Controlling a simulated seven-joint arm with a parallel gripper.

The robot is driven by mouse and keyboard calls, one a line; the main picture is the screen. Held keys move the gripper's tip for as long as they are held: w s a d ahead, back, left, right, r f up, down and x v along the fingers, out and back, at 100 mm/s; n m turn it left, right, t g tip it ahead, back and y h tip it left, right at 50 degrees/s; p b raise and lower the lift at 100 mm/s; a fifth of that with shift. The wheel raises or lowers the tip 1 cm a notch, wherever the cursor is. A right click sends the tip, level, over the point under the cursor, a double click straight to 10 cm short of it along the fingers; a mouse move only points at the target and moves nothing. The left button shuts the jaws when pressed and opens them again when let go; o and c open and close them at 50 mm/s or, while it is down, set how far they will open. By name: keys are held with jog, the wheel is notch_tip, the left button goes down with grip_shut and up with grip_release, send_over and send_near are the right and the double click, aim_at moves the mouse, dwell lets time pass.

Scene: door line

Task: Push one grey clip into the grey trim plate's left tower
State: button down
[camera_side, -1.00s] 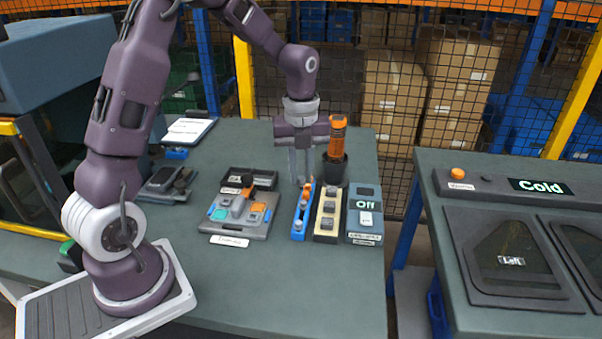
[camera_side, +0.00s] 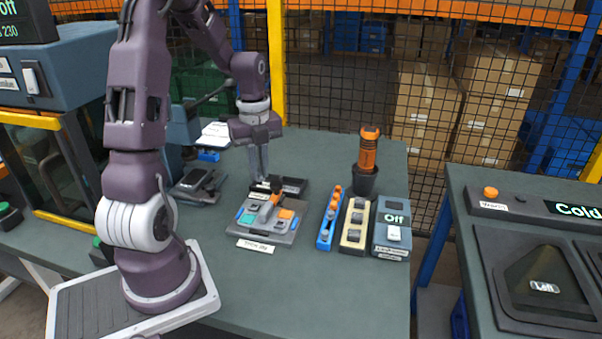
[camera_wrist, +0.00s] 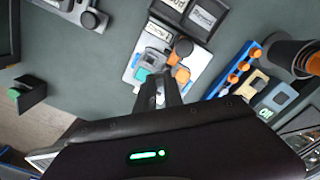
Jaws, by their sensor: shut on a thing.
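My gripper (camera_side: 260,174) is held upright, pointing down, just behind and above the trim fixture (camera_side: 262,237). Its fingers are shut on a small grey piece, seemingly a grey clip (camera_wrist: 160,100), mostly hidden between the fingers. The grey trim plate (camera_side: 266,209) lies on the fixture, with a teal patch (camera_side: 248,218) on its left and an orange patch (camera_side: 287,213) on its right. In the wrist view the fixture (camera_wrist: 133,66) lies just beyond the fingertips. The plate's towers are too small to tell apart. The blue clip rack (camera_side: 325,236) stands to the right, with orange-topped pieces.
A black labelled bin (camera_side: 295,186) sits behind the fixture. Right of the rack are a cream tray (camera_side: 349,244), a box reading Off (camera_side: 391,241) and an orange-handled tool (camera_side: 368,150) in a black cup. The bench front is clear.

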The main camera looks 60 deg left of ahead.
jog(key=s+a, duration=0.1)
jog(key=s, duration=0.1)
send_over(254, 208)
jog(key=shift+n, duration=0.3)
jog(key=shift+w+a+f, duration=0.1)
jog(key=shift+a+f, duration=0.15)
jog(key=shift+f, duration=1.25)
jog(key=shift+w+a+f, duration=0.1)
jog(key=shift+a+f, duration=0.1)
jog(key=shift+f, duration=1.25)
jog(key=shift+f, duration=1.3)
jog(key=c, duration=1.4)
grip_release()
notch_tip(254, 208, up, 7)
jog(key=shift+r, duration=0.1)
